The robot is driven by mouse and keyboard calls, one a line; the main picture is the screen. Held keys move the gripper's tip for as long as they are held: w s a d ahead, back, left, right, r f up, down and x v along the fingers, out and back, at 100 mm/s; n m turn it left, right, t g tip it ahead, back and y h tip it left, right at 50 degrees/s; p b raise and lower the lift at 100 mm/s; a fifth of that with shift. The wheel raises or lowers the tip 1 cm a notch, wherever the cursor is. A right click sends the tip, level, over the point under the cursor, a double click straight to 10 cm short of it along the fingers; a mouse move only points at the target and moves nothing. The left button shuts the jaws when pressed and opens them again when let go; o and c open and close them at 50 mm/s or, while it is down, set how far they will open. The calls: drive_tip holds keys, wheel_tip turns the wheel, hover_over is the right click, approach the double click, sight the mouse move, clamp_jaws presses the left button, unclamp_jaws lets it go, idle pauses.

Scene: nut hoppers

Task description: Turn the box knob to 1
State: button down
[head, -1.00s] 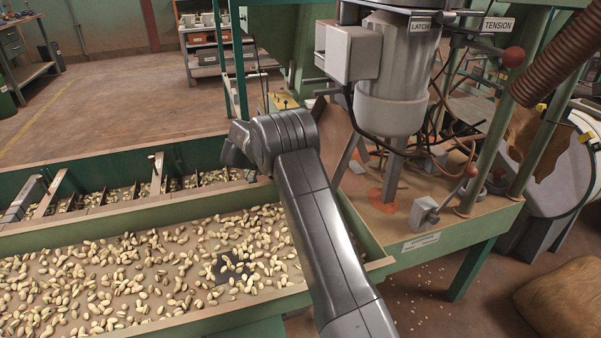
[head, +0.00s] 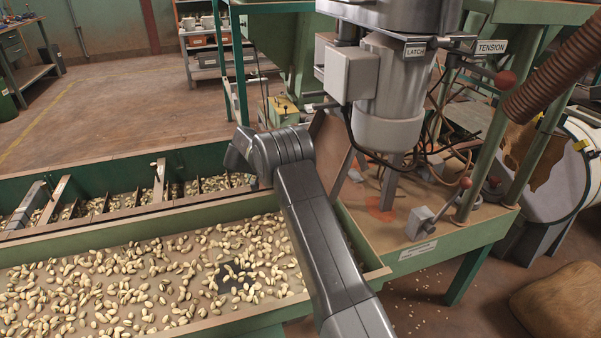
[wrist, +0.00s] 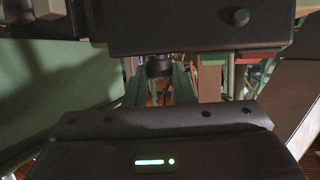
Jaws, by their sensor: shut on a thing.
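In the wrist view my gripper (wrist: 158,78) reaches away from its dark body, with a narrow finger on each side. It is shut on a short dark round knob (wrist: 159,66) just under the edge of a dark box (wrist: 200,32). The box fills the top of the view and has a round button-like part (wrist: 239,17) on its face. The knob's marks and setting cannot be read. In the head view my arm's wrist covers the gripper and the knob. A small yellow-green box (head: 283,109) shows just behind the wrist; I cannot tell whether it is the same box.
A green-walled trough of pistachios (head: 150,280) lies below my arm, with a divided trough (head: 120,205) behind it. The grey machine (head: 390,115) with LATCH and TENSION labels stands close on the right. A sack (head: 560,305) lies on the floor. Open floor (head: 120,100) is at the back left.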

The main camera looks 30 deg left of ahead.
drive_tip(key=shift+a+m+g+h+p, duration=0.1)
drive_tip(key=shift+m+g+h+p, duration=0.2)
drive_tip(key=shift+m+g+p, duration=0.15)
drive_tip(key=c, duration=1.2)
unclamp_jaws()
drive_tip(key=p+v, duration=0.7)
drive_tip(key=p, duration=0.1)
drive_tip(key=shift+r, duration=0.2)
drive_tip(key=shift+p, duration=0.6)
